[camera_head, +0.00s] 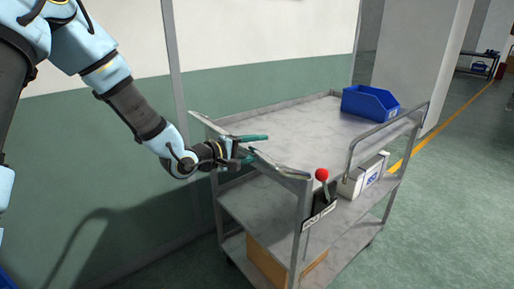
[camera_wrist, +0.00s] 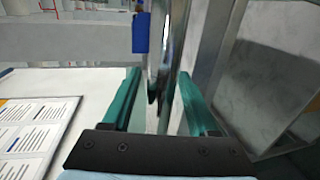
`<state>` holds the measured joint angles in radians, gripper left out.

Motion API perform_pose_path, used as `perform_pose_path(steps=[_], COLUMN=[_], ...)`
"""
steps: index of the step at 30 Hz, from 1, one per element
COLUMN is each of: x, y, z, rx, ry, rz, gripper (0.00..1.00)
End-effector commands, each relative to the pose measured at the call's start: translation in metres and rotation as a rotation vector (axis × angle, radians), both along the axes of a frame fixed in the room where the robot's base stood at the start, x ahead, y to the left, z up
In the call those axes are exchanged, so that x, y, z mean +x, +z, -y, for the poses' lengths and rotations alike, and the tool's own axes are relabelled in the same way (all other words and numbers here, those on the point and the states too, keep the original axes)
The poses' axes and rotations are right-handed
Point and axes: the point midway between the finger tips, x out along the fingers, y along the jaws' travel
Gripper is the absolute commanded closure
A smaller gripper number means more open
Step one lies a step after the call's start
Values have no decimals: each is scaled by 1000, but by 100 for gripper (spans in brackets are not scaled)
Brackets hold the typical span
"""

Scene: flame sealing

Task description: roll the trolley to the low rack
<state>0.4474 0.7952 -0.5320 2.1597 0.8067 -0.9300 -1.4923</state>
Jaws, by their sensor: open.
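The trolley (camera_head: 290,135) is grey metal with three shelves, standing beside the wall in the head view. Its near end has a push handle (camera_head: 278,165). My gripper (camera_head: 262,148) is open at this handle, one teal finger above the bar and one below. In the wrist view a shiny metal bar (camera_wrist: 168,50) runs between the open fingers (camera_wrist: 157,80); whether they touch it I cannot tell. A red-knobbed lever (camera_head: 322,175) stands at the trolley's near right corner. A low rack-like stand (camera_head: 478,68) with blue items is far off at the right; I cannot tell if it is the low rack.
The trolley carries a blue bin (camera_head: 370,103) on top, a white box (camera_head: 362,177) on the middle shelf and a brown carton (camera_head: 285,262) at the bottom. A pale pillar (camera_head: 415,60) stands behind. Open green floor (camera_head: 450,210) with a yellow line lies to the right.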

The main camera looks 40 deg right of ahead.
Motion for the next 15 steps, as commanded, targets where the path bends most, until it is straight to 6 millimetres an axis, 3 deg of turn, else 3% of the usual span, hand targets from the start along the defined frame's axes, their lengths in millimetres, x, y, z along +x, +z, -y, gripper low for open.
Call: perform_pose_path(steps=[2, 15], x=[0, 0], y=[0, 0], z=[0, 0], rx=[0, 0], ry=[0, 0], rz=[0, 0], gripper=[41, 90])
